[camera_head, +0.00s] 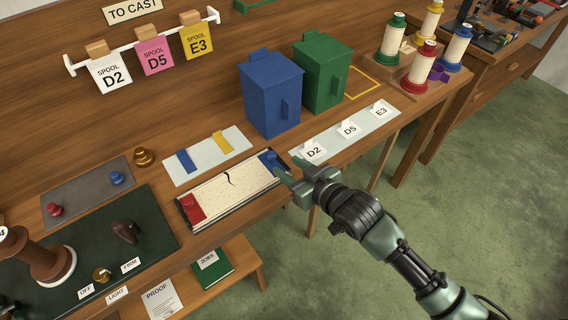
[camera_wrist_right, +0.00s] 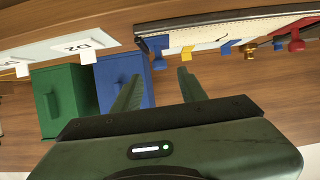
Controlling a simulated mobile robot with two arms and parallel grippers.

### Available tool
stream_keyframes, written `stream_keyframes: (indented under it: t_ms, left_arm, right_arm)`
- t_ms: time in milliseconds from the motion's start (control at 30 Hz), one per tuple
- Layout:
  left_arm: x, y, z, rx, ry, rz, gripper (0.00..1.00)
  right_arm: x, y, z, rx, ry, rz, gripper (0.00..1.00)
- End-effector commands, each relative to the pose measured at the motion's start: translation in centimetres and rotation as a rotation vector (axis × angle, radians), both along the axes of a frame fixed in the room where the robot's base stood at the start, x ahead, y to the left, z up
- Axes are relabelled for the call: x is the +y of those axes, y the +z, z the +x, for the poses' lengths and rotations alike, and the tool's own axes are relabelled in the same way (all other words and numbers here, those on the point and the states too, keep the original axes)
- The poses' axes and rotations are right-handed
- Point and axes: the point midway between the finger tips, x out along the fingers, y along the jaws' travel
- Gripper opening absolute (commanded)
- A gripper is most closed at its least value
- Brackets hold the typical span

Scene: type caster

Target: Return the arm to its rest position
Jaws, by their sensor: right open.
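My right gripper (camera_head: 286,174) is at the right end of the cream strip tray (camera_head: 230,186), close to a blue block with a handle (camera_head: 268,158). In the right wrist view my right gripper (camera_wrist_right: 158,82) is open with nothing between its fingers. The blue block (camera_wrist_right: 158,46) shows just beyond the fingertips; I cannot tell whether they touch it. My right arm (camera_head: 385,240) reaches in from the lower right. My left gripper is not in view.
A blue bin (camera_head: 270,95) and a green bin (camera_head: 321,75) stand behind the gripper. A label strip (camera_head: 330,140) lies to its right. A red block (camera_head: 193,208) is at the tray's left end. Thread spools (camera_head: 418,70) stand at the far right. Open floor (camera_head: 480,170) lies in front.

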Motion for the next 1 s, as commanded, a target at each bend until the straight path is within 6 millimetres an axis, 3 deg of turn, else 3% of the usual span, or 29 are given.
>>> stream_keyframes:
  t_ms: [633, 767, 1000]
  left_arm:
    - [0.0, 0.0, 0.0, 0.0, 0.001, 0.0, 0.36]
    - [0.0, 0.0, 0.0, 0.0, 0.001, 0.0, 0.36]
    - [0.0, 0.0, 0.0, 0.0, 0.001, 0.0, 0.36]
  right_arm:
    - [-0.3, -0.2, -0.8, 0.022, -0.014, -0.005, 0.42]
    - [-2.3, -1.8, -3.8, 0.129, -0.084, -0.045, 0.42]
    - [-10.3, -5.6, -13.1, 0.442, -0.277, -0.191, 0.42]
